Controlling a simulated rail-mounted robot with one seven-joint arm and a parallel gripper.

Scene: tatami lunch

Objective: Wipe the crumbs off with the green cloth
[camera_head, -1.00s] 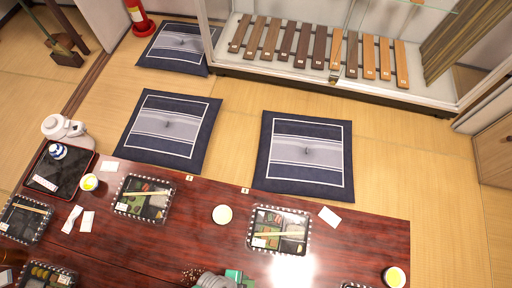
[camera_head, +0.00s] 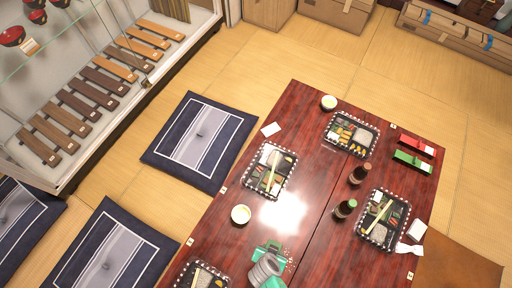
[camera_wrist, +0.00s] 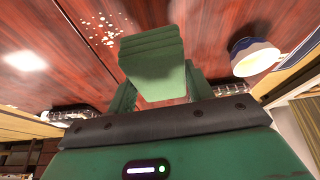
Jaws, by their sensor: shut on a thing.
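My gripper (camera_wrist: 160,85) is shut on the folded green cloth (camera_wrist: 150,62), which sticks out beyond the fingers in the wrist view. In the head view my gripper (camera_head: 268,256) is at the lower middle, over the dark red table (camera_head: 312,185). Pale crumbs (camera_wrist: 104,28) lie scattered on the table, ahead and to the left of the cloth in the wrist view. In the head view a few crumbs (camera_head: 289,264) show just right of my gripper, which hides part of that area. I cannot tell whether the cloth touches the table.
A cup (camera_head: 241,214) stands close to my gripper; a cup also shows at right in the wrist view (camera_wrist: 254,57). Lunch boxes (camera_head: 268,171) (camera_head: 203,276) sit nearby. Bare tabletop lies between.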

